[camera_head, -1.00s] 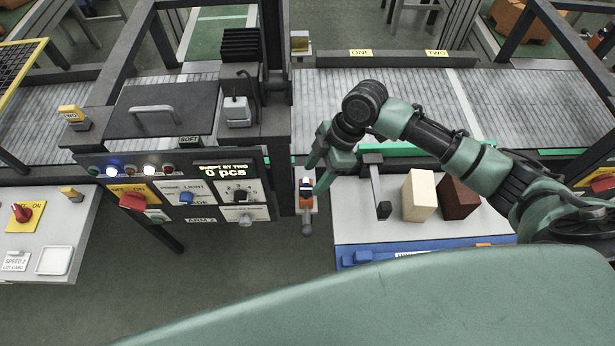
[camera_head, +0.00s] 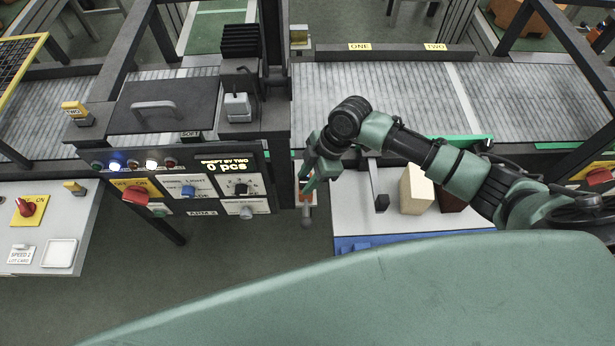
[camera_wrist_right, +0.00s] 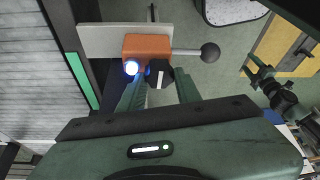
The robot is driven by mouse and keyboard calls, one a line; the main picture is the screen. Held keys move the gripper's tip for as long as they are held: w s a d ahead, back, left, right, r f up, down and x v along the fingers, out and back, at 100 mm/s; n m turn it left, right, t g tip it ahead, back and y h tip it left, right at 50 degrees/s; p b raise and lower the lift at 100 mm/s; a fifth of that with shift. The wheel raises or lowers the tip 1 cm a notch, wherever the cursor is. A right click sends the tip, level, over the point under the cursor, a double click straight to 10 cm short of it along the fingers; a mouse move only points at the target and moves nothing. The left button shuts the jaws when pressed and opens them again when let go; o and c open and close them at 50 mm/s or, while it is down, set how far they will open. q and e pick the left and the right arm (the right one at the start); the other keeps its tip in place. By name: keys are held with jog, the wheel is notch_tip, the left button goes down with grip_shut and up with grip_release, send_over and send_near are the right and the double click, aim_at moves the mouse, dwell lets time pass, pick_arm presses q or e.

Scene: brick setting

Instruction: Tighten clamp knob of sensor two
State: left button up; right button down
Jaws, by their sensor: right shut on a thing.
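The orange sensor (camera_wrist_right: 147,48) shows in the right wrist view with a lit blue lamp, on a pale plate. Its dark clamp knob (camera_wrist_right: 159,73) with a white mark lies between the fingertips of my right gripper (camera_wrist_right: 159,88). The fingers are shut on the knob. In the head view my right gripper (camera_head: 308,178) reaches down at the sensor beside the console and hides most of it. My left gripper (camera_wrist_right: 257,72) appears small at the right of the wrist view, too small to judge its jaws, and is outside the head view.
A lever with a dark ball (camera_wrist_right: 210,52) sticks out from the sensor, close to the fingers. The control console (camera_head: 190,190) stands just left of the gripper. A cream block (camera_head: 416,190) and a brown block stand on the table to the right. The conveyor (camera_head: 380,95) runs behind.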

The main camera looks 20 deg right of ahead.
jog(key=shift+m, duration=0.3)
jog(key=m+t, duration=0.1)
jog(key=m, duration=0.3)
jog(key=shift+s+m+t+h, duration=0.15)
jog(key=shift+m+t+h, duration=0.15)
jog(key=shift+t, duration=0.1)
jog(key=m+t, duration=0.1)
jog(key=m, duration=0.2)
jog(key=m+h, duration=0.1)
jog(key=m, duration=0.2)
jog(key=shift+a+t+h, duration=0.2)
jog(key=shift+t+h, duration=0.1)
jog(key=shift+t, duration=0.1)
jog(key=m+h, duration=0.1)
jog(key=m, duration=0.2)
jog(key=m+h, duration=0.1)
jog(key=m, duration=0.1)
jog(key=shift+s+a+m, duration=0.1)
jog(key=shift+a+m, duration=0.05)
jog(key=shift+m, duration=0.25)
jog(key=m+h, duration=0.2)
jog(key=m, duration=0.3)
jog(key=shift+m, duration=0.4)
jog(key=shift+f, duration=0.1)
jog(key=c, duration=1)
grip_release()
